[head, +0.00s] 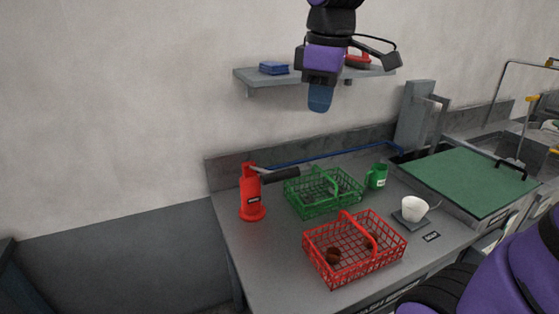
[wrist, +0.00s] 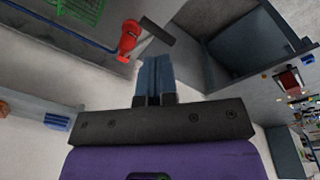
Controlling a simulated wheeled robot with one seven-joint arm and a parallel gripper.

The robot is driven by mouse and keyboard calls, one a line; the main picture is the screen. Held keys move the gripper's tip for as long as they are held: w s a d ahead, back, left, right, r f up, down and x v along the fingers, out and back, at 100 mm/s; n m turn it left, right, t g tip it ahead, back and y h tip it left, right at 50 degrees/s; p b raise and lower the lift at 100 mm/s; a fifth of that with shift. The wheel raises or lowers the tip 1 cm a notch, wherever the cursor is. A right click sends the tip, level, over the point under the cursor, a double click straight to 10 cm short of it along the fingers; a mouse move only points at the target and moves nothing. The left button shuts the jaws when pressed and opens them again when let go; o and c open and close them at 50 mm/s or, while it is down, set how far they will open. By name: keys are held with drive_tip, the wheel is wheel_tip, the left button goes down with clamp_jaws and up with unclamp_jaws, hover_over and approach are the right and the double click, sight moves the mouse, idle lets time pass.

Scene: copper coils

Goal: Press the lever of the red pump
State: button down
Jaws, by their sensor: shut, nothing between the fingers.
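The red pump (head: 252,197) stands upright at the left end of the grey counter, near the wall. My gripper (head: 319,108) is high above the counter, up and to the right of the pump, in front of the wall shelf, pointing down. In the wrist view my gripper's (wrist: 154,62) blue fingers are together with nothing between them. It is well apart from the lever.
A green basket (head: 297,206) stands right beside the pump, under the lever's end. A red basket (head: 345,272) with brown items is nearer the front. A green mug (head: 376,177), a white cup (head: 414,209) and a green board (head: 470,183) lie farther right. A wall shelf (head: 253,78) hangs behind my gripper.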

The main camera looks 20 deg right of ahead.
drive_tip(key=w+a+f+n+g, duration=0.2)
drive_tip(key=w+a+n+g, duration=0.1)
drive_tip(key=w+n, duration=0.5)
drive_tip(key=w+a, duration=0.1)
drive_tip(key=w, duration=0.2)
drive_tip(key=shift+w, duration=0.2)
drive_tip(key=shift+f, duration=0.15)
drive_tip(key=s+f, duration=0.1)
drive_tip(key=f, duration=0.3)
drive_tip(key=s+f, duration=0.1)
drive_tip(key=f, duration=0.8)
drive_tip(key=shift+s+d+f, duration=0.1)
drive_tip(key=shift+s+f, duration=0.2)
drive_tip(key=shift+s, duration=0.1)
drive_tip(key=shift+f, duration=0.1)
